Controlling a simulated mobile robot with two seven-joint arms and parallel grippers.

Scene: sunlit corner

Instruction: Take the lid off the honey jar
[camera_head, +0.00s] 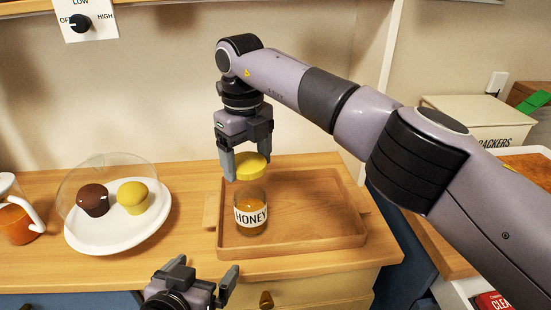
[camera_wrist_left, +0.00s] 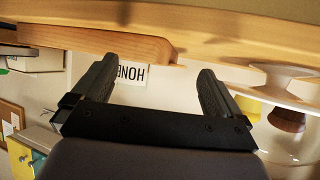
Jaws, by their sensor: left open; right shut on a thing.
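The honey jar (camera_head: 251,217), clear glass with amber honey and a white HONEY label, stands upright on the wooden tray (camera_head: 318,205). The yellow lid (camera_head: 252,167) is above the jar mouth, apart from it by a small gap. My right gripper (camera_head: 248,166) is shut on the lid, its fingers on either side. My left gripper (camera_head: 205,270) is open and empty, low in front of the counter edge, nearer than the jar. In the left wrist view, part of the jar's label (camera_wrist_left: 130,74) shows upside down beyond the open left fingers (camera_wrist_left: 157,72).
A white plate (camera_head: 118,236) with two muffins under a clear dome stands left of the tray. A glass mug (camera_head: 17,222) is at the far left. A crackers box (camera_head: 475,122) stands at the right. The tray's right half is bare.

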